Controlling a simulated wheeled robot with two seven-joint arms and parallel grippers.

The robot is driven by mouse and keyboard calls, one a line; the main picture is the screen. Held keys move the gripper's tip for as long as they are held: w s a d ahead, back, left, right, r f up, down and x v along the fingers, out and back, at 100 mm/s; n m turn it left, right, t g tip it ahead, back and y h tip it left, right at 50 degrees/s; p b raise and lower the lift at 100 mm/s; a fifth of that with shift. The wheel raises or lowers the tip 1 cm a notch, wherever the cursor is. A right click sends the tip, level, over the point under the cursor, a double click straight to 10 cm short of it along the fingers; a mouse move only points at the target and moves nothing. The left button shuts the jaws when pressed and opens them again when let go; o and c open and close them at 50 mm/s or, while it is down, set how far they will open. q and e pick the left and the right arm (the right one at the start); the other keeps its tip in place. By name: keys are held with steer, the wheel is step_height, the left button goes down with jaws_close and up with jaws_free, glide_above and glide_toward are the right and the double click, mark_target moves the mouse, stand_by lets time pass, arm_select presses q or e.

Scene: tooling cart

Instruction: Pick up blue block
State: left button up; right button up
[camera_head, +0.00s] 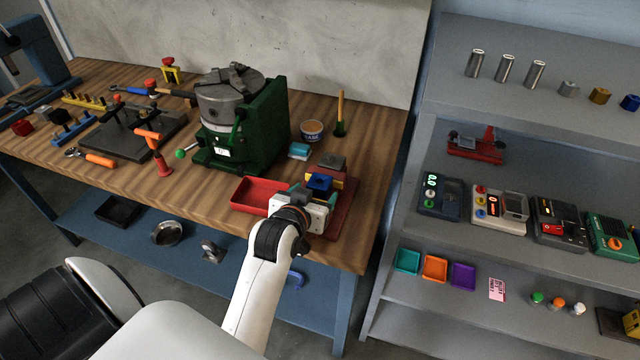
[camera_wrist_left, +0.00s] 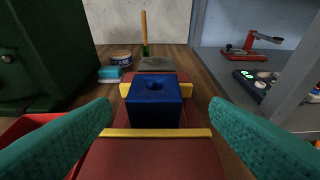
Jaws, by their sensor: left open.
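The blue block (camera_head: 320,182) sits on a dark red base with yellow strips, near the right end of the wooden bench. In the left wrist view the blue block (camera_wrist_left: 154,101) stands upright ahead, with a round hollow in its top. My left gripper (camera_head: 306,197) is just in front of it in the head view. Its teal fingers are spread wide in the wrist view (camera_wrist_left: 160,118), one to each side of the block, with nothing between the near fingertips touching it. My right gripper is not in view.
A red tray (camera_head: 248,194) lies left of the gripper. The green machine with a grey chuck (camera_head: 262,130) stands behind it on the left. A grey block (camera_head: 333,161), a teal item (camera_head: 299,150) and a round tin (camera_head: 312,130) sit behind. A grey shelf (camera_head: 412,180) rises at right.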

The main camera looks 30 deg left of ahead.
mark_target(316, 189)
arm_select(q)
steer(key=shift+w+a+f, duration=0.1)
steer(key=shift+w, duration=0.2)
steer(key=x, duration=0.2)
steer(key=p+x, duration=0.1)
steer(key=x, duration=0.1)
steer(key=shift+a, duration=0.35)
steer(key=shift+w+f, duration=0.2)
steer(key=shift+w, duration=0.15)
steer(key=shift+s, duration=0.1)
steer(key=c, duration=0.4)
steer(key=shift+r, duration=0.1)
steer(key=c, duration=0.8)
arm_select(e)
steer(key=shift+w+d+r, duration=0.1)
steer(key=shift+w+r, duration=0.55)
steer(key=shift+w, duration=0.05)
